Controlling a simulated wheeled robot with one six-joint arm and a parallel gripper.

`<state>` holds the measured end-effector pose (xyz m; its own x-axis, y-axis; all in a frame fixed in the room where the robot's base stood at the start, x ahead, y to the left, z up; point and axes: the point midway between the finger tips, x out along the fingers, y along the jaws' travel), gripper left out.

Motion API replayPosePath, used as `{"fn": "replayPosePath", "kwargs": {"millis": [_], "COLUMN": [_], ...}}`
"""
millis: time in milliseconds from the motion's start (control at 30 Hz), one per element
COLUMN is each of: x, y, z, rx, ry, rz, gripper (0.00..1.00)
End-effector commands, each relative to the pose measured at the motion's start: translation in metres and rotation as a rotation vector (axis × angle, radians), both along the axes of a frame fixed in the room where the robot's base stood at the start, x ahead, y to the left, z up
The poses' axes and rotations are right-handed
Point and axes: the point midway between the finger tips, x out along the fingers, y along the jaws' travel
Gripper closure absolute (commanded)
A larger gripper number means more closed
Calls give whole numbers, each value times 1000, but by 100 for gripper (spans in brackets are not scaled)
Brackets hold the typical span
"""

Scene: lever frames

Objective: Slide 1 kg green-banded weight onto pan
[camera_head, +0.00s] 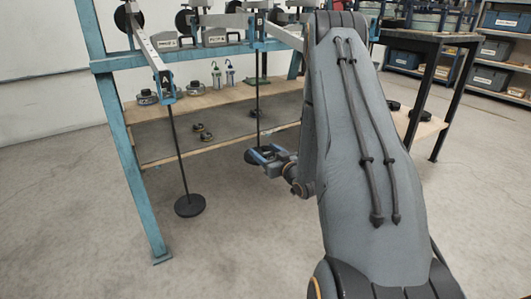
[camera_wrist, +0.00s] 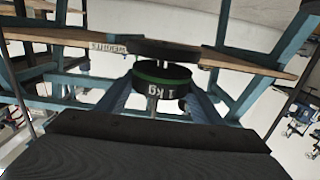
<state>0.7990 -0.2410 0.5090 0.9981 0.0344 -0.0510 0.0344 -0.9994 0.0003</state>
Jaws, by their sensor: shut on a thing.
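The 1 kg green-banded weight (camera_wrist: 163,78) is a dark disc between the two fingers of my gripper (camera_wrist: 158,103) in the wrist view. Its lettering shows upside down. My gripper is shut on it. A wider dark disc, seemingly the pan (camera_wrist: 163,50), shows just above the weight in that picture; I cannot tell whether they touch. A thin rod shows below the weight. In the head view my gripper (camera_head: 266,154) is at the foot of the rod hanging from lever B (camera_head: 258,22), where weight and pan are hard to separate.
Another pan (camera_head: 190,205) hangs from lever A (camera_head: 166,85) at the left. A blue frame (camera_head: 130,150) carries the levers. A wooden shelf (camera_head: 215,100) behind holds bottles and small dark weights. Open floor lies in front.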

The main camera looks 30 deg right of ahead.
Motion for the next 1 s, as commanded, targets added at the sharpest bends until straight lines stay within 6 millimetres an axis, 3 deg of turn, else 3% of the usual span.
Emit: {"fn": "replayPosePath", "kwargs": {"millis": [1000], "x": [24], "y": [0], "z": [2], "rx": [-1], "ry": [-6], "rz": [-1], "gripper": [84]}}
